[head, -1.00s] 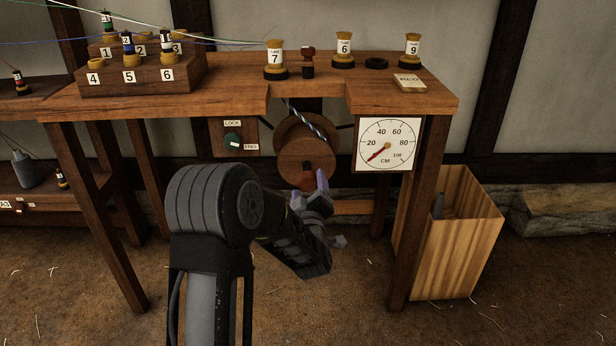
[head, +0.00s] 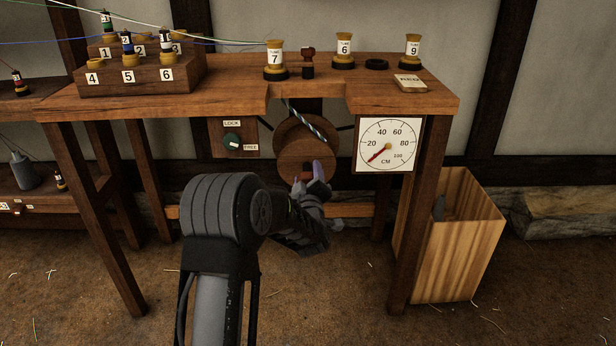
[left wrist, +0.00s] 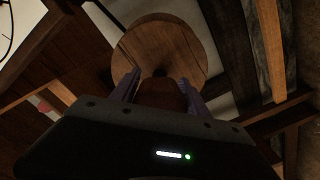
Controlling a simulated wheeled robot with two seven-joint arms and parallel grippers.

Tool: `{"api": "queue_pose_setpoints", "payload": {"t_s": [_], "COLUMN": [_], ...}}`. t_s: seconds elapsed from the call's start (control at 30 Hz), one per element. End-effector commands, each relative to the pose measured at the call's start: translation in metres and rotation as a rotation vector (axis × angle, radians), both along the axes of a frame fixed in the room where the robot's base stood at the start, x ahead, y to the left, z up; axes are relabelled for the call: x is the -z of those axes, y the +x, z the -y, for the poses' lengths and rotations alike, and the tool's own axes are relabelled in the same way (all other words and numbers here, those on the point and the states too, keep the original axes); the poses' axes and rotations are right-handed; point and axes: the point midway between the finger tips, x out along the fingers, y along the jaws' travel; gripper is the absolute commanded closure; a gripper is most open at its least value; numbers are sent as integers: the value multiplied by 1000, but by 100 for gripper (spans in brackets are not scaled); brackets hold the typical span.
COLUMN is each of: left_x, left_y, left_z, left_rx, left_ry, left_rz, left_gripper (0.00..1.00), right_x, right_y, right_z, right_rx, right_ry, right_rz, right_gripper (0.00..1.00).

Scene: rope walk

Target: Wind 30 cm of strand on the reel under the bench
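The wooden reel (head: 290,150) hangs under the bench's front notch, with a twisted blue-white strand (head: 312,123) running down to it. Its red-brown crank knob (head: 307,168) is at the low side of the disc. My left gripper (head: 309,181) is at the knob, its purple-grey fingers apart. In the left wrist view, the knob (left wrist: 160,94) lies between the two fingers (left wrist: 159,88), and the reel's disc (left wrist: 165,50) is beyond; a firm grip is not visible. The round CM dial (head: 388,135) has its red needle near the low end. My right gripper is out of view.
A wooden bin (head: 455,240) stands at the right. Bench legs flank my arm.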

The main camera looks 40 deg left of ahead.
Motion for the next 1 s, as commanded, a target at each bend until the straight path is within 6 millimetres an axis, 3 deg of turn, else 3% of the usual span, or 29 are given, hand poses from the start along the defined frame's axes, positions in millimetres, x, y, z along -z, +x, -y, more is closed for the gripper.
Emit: {"api": "queue_pose_setpoints", "payload": {"t_s": [0.5, 1.0], "left_x": [0, 0], "left_y": [0, -1], "left_z": [0, 0], "left_rx": [0, -1], "left_ry": [0, 74], "left_rz": [0, -57], "left_gripper": [90, 90], "right_x": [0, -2], "right_y": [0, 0], "right_z": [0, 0], "right_rx": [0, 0], "right_ry": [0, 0], "right_rz": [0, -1], "right_gripper": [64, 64]}}
